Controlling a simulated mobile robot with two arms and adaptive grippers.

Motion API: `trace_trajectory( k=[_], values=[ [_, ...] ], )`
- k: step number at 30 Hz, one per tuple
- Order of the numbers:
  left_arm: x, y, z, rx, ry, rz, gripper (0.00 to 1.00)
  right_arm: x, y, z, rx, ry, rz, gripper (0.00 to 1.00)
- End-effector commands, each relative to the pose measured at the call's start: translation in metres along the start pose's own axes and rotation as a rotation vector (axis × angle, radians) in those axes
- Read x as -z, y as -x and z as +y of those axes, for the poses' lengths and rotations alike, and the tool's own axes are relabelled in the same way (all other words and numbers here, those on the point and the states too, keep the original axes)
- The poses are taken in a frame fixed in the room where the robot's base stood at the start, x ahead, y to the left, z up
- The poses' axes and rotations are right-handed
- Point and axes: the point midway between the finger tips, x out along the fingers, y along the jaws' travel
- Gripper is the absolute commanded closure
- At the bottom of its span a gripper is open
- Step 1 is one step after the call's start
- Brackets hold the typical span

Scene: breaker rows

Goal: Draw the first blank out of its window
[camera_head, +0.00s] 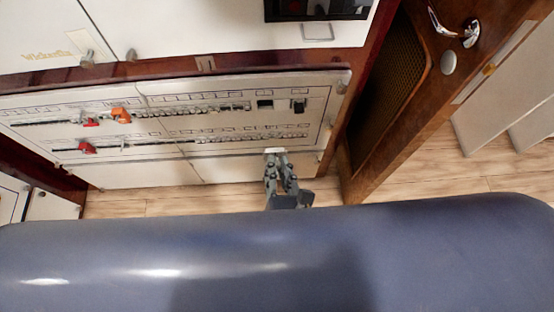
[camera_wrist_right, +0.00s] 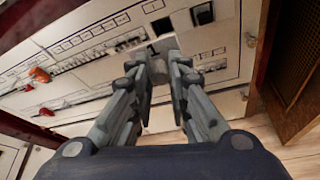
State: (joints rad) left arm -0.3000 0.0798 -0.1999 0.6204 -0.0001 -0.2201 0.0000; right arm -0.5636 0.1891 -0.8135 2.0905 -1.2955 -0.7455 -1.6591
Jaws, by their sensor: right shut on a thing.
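The white breaker panel (camera_head: 230,155) faces me with two rows of breakers; it also shows in the wrist view (camera_wrist_right: 216,42). My right gripper (camera_head: 276,154) is in front of the lower right part of the panel, below the lower row. It is shut on a small pale blank (camera_head: 274,150), which shows at the fingertips in the head view. In the wrist view the gripper (camera_wrist_right: 165,52) points at the panel, and its fingers hide most of the blank. I cannot tell whether the blank touches the panel. My left gripper is not in view.
Two dark square openings (camera_head: 265,104) (camera_head: 299,105) are at the right of the upper row. Red and orange handles (camera_head: 121,115) stick out on the left. A wooden door (camera_head: 400,110) stands at the right. Wood floor (camera_head: 130,207) shows below the panel.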

Motion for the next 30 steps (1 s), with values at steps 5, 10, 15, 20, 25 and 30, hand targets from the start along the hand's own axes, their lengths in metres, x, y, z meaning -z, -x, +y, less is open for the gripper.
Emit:
trace_trajectory(
  k=[5, 10, 15, 20, 25, 30],
  values=[
    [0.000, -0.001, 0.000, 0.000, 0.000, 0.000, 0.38, 0.006, 0.014, 0.000, 0.000, -0.001, 0.002, 1.00],
    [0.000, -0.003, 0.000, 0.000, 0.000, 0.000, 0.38, 0.012, 0.026, 0.000, 0.001, 0.000, 0.002, 1.00],
    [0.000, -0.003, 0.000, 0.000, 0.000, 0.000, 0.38, 0.014, 0.034, 0.000, 0.001, -0.001, 0.001, 1.00],
    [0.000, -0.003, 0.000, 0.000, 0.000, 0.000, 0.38, 0.014, 0.035, 0.000, 0.000, -0.001, -0.001, 1.00],
    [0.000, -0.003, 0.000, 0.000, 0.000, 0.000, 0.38, 0.014, 0.035, 0.000, 0.000, -0.001, 0.000, 1.00],
    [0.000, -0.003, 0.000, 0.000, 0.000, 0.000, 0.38, 0.014, 0.035, 0.000, 0.000, -0.001, 0.000, 1.00]
  ],
)
